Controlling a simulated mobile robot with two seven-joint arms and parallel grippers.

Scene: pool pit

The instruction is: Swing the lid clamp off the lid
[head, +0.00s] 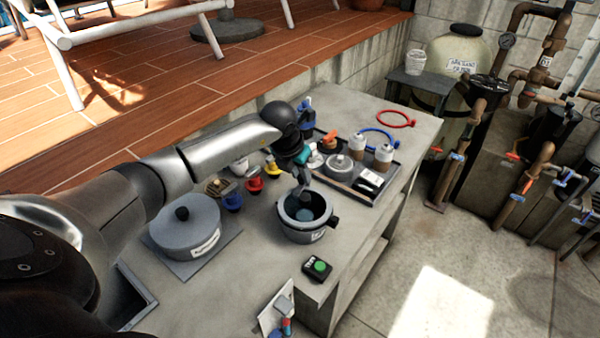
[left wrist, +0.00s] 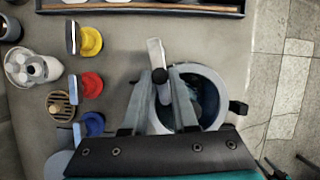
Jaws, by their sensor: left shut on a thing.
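A round grey pot (head: 307,232) with a dark bluish inside stands on the bench; it shows in the left wrist view (left wrist: 222,92) to the right of my fingers. A pale grey bar with a black knob, which looks like the lid clamp (left wrist: 155,52), lies at the pot's left rim. My left gripper (head: 303,185) reaches down over the pot's far rim and is shut on the clamp, its fingers on both sides of the knob. The fingers and wrist hide part of the bar. My right gripper is not in view.
A grey lidded vessel (head: 185,235) stands left of the pot. Yellow (head: 272,168), red (head: 254,185) and blue (head: 233,201) items stand behind it. A tray (head: 342,188) with jars lies behind right. A green-button box (head: 317,267) sits near the front edge.

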